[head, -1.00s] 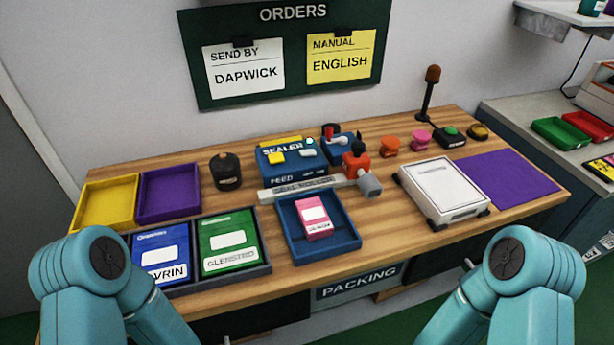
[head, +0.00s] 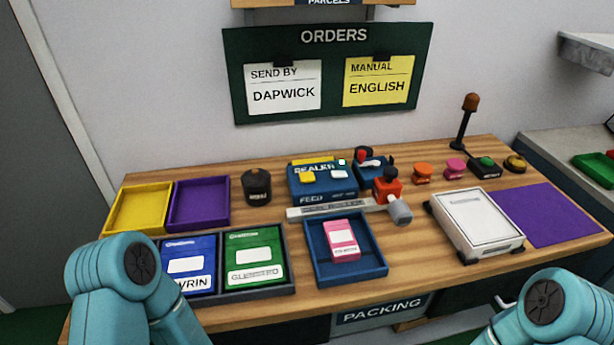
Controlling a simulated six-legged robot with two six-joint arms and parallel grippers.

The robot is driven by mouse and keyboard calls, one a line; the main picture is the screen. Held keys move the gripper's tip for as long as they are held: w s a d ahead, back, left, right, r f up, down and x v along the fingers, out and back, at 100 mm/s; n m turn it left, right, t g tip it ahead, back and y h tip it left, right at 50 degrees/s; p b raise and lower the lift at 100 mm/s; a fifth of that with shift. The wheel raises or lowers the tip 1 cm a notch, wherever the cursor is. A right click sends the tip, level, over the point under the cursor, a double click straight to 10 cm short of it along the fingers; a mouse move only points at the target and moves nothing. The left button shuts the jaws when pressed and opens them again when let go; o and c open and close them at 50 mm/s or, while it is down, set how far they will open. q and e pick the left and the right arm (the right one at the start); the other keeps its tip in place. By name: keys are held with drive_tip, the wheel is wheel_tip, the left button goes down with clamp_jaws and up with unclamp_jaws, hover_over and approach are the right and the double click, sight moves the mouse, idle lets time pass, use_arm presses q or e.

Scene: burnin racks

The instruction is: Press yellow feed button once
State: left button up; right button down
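The yellow feed button (head: 307,176) is a small raised block on the left of the blue sealer's (head: 322,190) top face, above the word FEED. A white button (head: 339,174) sits to its right, and a longer yellow strip (head: 313,160) runs along the sealer's back edge. Nothing touches the feed button. Both of my arms show at the bottom of the head view, left and right, well short of the sealer. Their gripper fingers are out of the picture.
A grey seal roller bar (head: 335,208) lies before the sealer. A red clamp-like device (head: 387,190) stands close on its right and a dark round pot (head: 257,187) on its left. A blue tray (head: 317,262) with a pink box (head: 342,240) sits in front. Bare wood (head: 420,262) shows at front right.

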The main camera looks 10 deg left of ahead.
use_arm(q)
clamp_jaws()
idle(1.5)
